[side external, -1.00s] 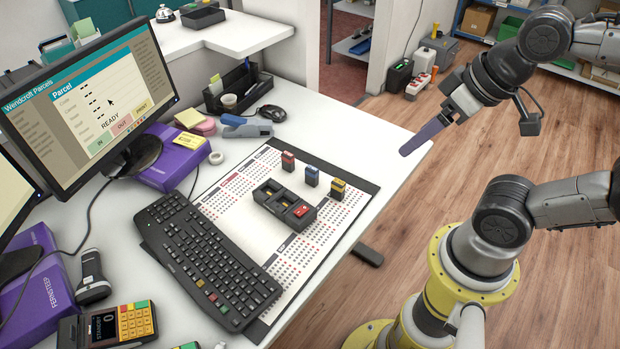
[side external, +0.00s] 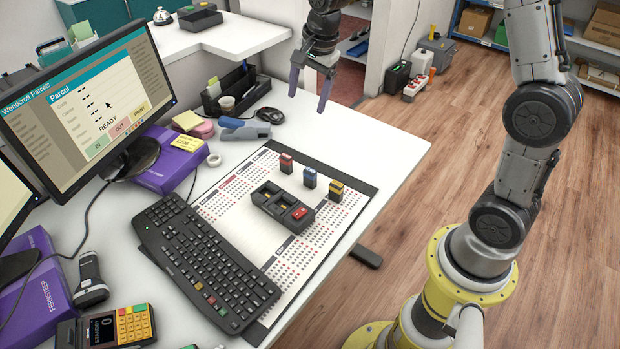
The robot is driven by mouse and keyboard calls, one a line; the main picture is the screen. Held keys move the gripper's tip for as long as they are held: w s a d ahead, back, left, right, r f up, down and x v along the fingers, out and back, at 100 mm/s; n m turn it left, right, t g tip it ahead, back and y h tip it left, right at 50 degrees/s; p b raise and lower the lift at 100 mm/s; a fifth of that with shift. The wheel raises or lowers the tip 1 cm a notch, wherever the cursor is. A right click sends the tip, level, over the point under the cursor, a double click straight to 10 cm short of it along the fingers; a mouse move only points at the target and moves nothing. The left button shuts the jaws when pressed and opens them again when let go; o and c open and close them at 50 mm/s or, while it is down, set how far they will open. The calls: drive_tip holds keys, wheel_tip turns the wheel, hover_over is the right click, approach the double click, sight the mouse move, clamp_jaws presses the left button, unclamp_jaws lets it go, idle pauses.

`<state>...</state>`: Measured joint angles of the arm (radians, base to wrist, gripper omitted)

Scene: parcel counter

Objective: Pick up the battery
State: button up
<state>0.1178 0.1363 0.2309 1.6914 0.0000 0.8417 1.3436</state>
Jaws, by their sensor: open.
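Three small upright blocks that look like batteries stand in a row on the desk mat: one with red (side external: 286,163), one with blue (side external: 310,178) and one with yellow (side external: 336,191). In front of them lies a black slotted holder (side external: 268,212). A red piece (side external: 299,213) sits in its right-hand slot; the other slots look empty of blocks. Which block the task means I cannot tell. My gripper (side external: 308,97) is open and empty, pointing down above the back of the desk, behind and above the row, apart from all of it.
A black keyboard (side external: 205,262) lies along the left of the printed mat (side external: 225,205). The desk (side external: 385,150) right of the mat is clear.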

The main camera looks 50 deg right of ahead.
drive_tip(key=g, duration=0.2)
hover_over(310, 170)
wheel_tip(310, 170, down, 10)
drive_tip(key=shift+m+g, duration=0.4)
drive_tip(key=shift+m, duration=0.1)
wheel_tip(310, 170, down, 11)
drive_tip(key=shift+r, duration=0.1)
drive_tip(key=shift+a+f, duration=0.1)
drive_tip(key=shift+f, duration=2.95)
clamp_jaws()
